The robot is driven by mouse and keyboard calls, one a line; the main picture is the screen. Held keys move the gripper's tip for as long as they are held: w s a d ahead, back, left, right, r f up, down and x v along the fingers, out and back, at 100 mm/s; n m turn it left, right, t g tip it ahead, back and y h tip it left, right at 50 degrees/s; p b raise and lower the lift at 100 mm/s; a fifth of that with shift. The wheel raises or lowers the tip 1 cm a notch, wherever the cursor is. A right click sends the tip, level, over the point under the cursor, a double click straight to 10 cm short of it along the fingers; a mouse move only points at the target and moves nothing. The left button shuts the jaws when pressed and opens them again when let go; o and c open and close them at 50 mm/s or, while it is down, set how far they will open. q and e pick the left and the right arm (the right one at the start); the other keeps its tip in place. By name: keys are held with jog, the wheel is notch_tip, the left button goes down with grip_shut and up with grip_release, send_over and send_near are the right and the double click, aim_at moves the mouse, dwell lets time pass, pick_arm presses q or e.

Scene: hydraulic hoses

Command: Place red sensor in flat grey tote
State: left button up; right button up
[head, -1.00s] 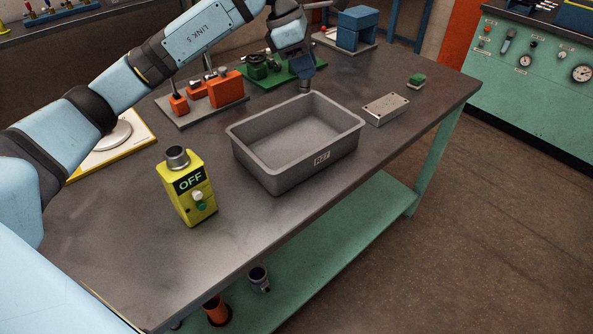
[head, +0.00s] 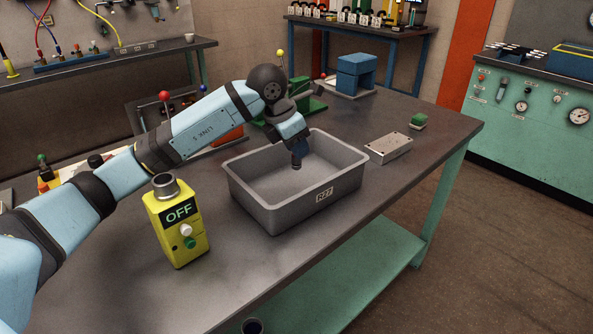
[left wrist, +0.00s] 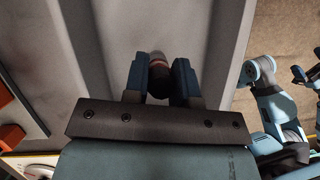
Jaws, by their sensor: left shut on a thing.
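The grey tote (head: 258,213) stands on the workbench, open at the top, with a printed label on its front wall. My left gripper (head: 297,150) points down over the inside of the tote. It is shut on a small dark cylindrical thing with a dull reddish-brown band, taken to be the red sensor (left wrist: 157,72). In the left wrist view the sensor sits between the two blue fingers (left wrist: 158,84), with the tote's grey floor and walls behind it. Its lower end shows below the fingers in the head view; I cannot tell whether it touches the tote floor.
A yellow box marked OFF (head: 177,230) stands left of the tote. Blue blocks (head: 356,73) stand behind. Part of my right arm shows in the left wrist view.

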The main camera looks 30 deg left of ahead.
aim_at(295, 168)
pick_arm(q)
notch_tip(295, 168, down, 6)
jog(key=shift+r+b, duration=0.15)
jog(key=shift+b, duration=0.25)
jog(key=o, duration=0.9)
pick_arm(e)
jog(key=shift+f, duration=0.15)
pick_arm(q)
jog(key=shift+s+a+r, duration=0.1)
jog(key=shift+r, duration=0.3)
jog(key=p+v, duration=0.1)
jog(key=v, duration=1)
jog(key=shift+r+p, duration=0.15)
jog(key=shift+p, duration=0.25)
pick_arm(e)
jog(key=shift+d+f, duration=0.1)
jog(key=shift+d, duration=0.1)
